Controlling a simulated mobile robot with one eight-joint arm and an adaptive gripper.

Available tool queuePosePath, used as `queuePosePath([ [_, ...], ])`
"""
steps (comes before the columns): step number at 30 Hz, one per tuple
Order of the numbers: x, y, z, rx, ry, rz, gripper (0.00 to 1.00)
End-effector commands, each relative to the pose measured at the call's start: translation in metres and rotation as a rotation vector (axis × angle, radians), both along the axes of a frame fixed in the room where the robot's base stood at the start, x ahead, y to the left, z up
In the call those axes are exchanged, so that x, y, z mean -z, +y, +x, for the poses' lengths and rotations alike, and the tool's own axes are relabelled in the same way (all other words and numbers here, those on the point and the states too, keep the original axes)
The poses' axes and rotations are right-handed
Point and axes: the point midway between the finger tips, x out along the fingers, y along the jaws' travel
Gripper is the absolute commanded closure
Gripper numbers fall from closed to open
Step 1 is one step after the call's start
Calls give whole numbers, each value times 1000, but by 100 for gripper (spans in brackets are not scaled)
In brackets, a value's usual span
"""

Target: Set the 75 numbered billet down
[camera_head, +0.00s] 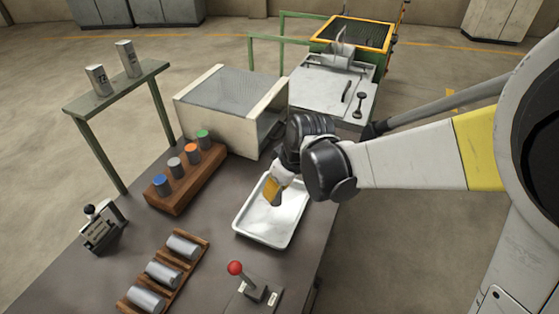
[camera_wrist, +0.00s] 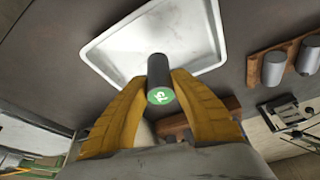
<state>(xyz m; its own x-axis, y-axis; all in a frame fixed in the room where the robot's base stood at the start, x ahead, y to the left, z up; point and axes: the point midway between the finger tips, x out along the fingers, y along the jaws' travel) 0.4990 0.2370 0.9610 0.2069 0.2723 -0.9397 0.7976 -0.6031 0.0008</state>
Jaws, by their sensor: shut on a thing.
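My gripper (camera_head: 272,190) has yellow fingers and hangs over the white tray (camera_head: 244,226) on the bench. In the wrist view my gripper (camera_wrist: 161,78) is shut on a dark cylindrical billet (camera_wrist: 158,68). The billet's near end is green with a white mark that looks like 75. In the wrist view the white tray (camera_wrist: 112,50) lies beyond the billet. I cannot tell whether the billet touches the tray. In the head view the billet is mostly hidden by my fingers.
A wooden block (camera_head: 177,200) with several colour-topped billets stands left of the tray. A wooden rack (camera_head: 128,304) holds three grey billets nearer. A red-knobbed lever (camera_head: 246,284) stands near the front. A pale box furnace (camera_head: 222,128) is behind. Two grey billets stand on a green shelf (camera_head: 121,90).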

Motion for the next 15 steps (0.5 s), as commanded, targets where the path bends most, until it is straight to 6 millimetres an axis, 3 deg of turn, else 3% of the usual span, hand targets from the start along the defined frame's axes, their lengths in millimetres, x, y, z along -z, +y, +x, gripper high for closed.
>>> queuePosePath([
  [5,8,5,6,1,0,0,100],
  [12,42,5,6,1,0,1,100],
  [15,46,5,6,1,0,1,100],
])
